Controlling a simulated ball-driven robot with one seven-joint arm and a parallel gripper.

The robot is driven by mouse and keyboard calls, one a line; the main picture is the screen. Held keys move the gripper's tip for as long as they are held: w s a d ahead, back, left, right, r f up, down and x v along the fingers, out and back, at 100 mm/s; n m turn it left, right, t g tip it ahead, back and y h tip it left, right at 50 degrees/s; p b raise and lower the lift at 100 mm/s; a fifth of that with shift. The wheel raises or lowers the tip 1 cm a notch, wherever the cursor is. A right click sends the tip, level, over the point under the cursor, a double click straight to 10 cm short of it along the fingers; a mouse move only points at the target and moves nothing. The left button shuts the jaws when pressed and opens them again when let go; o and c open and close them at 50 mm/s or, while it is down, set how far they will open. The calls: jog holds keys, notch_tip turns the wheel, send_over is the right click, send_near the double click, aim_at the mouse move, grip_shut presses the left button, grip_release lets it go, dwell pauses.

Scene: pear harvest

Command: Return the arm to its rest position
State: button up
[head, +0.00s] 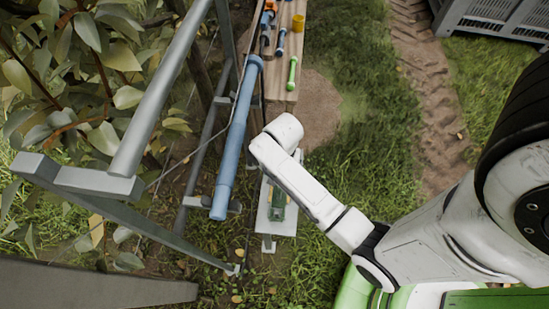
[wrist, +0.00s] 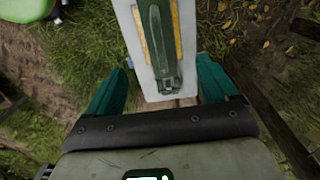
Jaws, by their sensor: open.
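My white arm (head: 310,190) reaches in from the right in the head view and bends at a joint above the ground between the bench and a white board. My gripper (wrist: 162,66) shows in the wrist view with its two teal fingers spread wide apart and nothing held between them. Past the fingers is the white board with a green tool (wrist: 160,45) on it; I cannot tell the distance. The same tool (head: 278,204) lies on the board in the head view, close to my arm. My gripper cannot be made out in the head view.
A grey metal frame (head: 160,85) and a blue tube (head: 238,135) stand left of my arm, with leafy branches (head: 110,60) beyond. A wooden bench (head: 285,85) holds several tools. A grey crate (head: 495,18) is at top right. Open grass (head: 365,120) lies between.

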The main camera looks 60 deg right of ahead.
jog(key=shift+r, duration=0.15)
jog(key=s+a+r+n+t, duration=0.1)
jog(key=s+a+r+n, duration=0.6)
jog(key=a+r+n, duration=0.2)
notch_tip(320, 180, up, 2)
jog(key=n, duration=0.4)
jog(key=shift+s+a+n, duration=0.2)
jog(key=shift+n, duration=0.2)
